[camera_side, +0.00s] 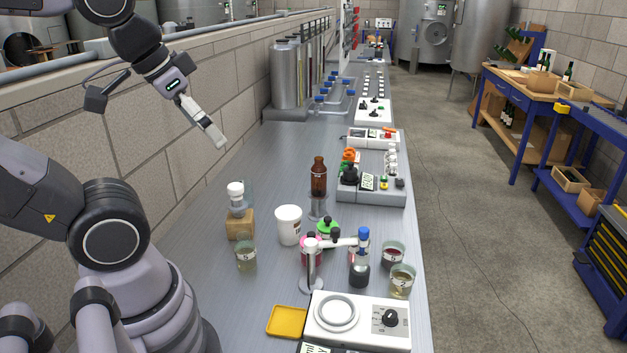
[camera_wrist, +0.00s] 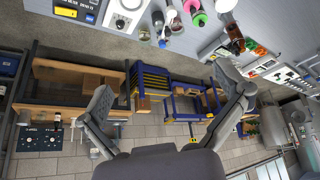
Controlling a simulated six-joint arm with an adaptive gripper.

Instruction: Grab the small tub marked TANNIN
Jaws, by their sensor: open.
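A small white tub (camera_side: 289,225) stands upright on the grey metal bench, left of the brown bottle's stand. A dark mark shows at its right side, but I cannot read it, so I cannot confirm that it says TANNIN. My gripper (camera_side: 212,132) is raised above and left of the tub, near the block wall, apart from everything on the bench. In the wrist view my gripper (camera_wrist: 172,90) has its two fingers spread wide with nothing between them.
Around the tub stand a white-capped jar on a wooden block (camera_side: 239,226), a glass beaker (camera_side: 246,257), a brown bottle (camera_side: 319,177) and a green-topped container (camera_side: 327,226). A white stirrer plate (camera_side: 358,319) and yellow tray (camera_side: 287,321) lie in front. The bench's left strip is clear.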

